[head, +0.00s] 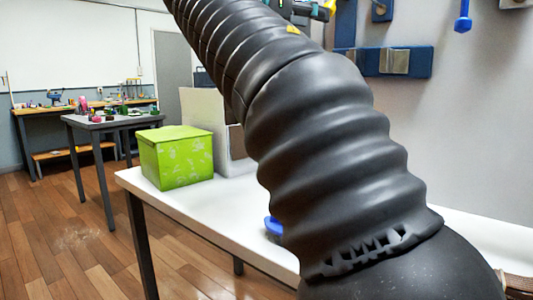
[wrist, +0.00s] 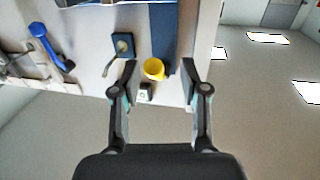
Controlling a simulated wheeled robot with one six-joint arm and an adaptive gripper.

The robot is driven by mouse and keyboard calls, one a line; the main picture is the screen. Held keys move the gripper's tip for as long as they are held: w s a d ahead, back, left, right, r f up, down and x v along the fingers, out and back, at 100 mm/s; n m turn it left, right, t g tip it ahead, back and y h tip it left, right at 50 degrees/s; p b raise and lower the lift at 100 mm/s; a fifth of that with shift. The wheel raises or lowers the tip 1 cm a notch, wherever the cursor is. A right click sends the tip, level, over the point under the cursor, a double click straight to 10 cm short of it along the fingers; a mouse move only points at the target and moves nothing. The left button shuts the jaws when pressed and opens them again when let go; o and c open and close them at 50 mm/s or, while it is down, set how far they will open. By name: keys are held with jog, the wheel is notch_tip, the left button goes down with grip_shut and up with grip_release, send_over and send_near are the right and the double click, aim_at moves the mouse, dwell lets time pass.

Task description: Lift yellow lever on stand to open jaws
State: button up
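A yellow round piece (wrist: 154,69), which looks like the end of the yellow lever, shows in the wrist view. It is in front of a long blue upright part (wrist: 164,32) on the wall, likely the stand. My gripper (wrist: 160,72) is open, with one finger on each side of the yellow piece and gaps visible between. I cannot tell how deep the yellow piece sits between the fingertips. In the head view my black arm hides most of this area; a small yellow bit (head: 331,6) shows at the top edge. The jaws cannot be made out.
A blue lever (wrist: 45,45) hangs on the wall, also in the head view (head: 463,16). A small blue plate (wrist: 122,46) is beside the stand. A blue bracket (head: 418,62) is on the wall. A green box (head: 177,157) stands on the white table (head: 143,184).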

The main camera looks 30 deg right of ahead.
jog(key=s+a, duration=0.1)
jog(key=a, duration=0.4)
jog(key=a+f+n+t+y, duration=0.1)
jog(key=f+n+y, duration=0.3)
jog(key=f, duration=0.8)
jog(key=a+f+n+t+y, duration=0.2)
jog(key=f+n+y, duration=0.3)
jog(key=f, duration=0.8)
jog(key=n, duration=0.3)
jog(key=shift+w+a+f+t+p, duration=0.2)
jog(key=shift+a+f+t+p, duration=0.1)
jog(key=shift+p, duration=0.1)
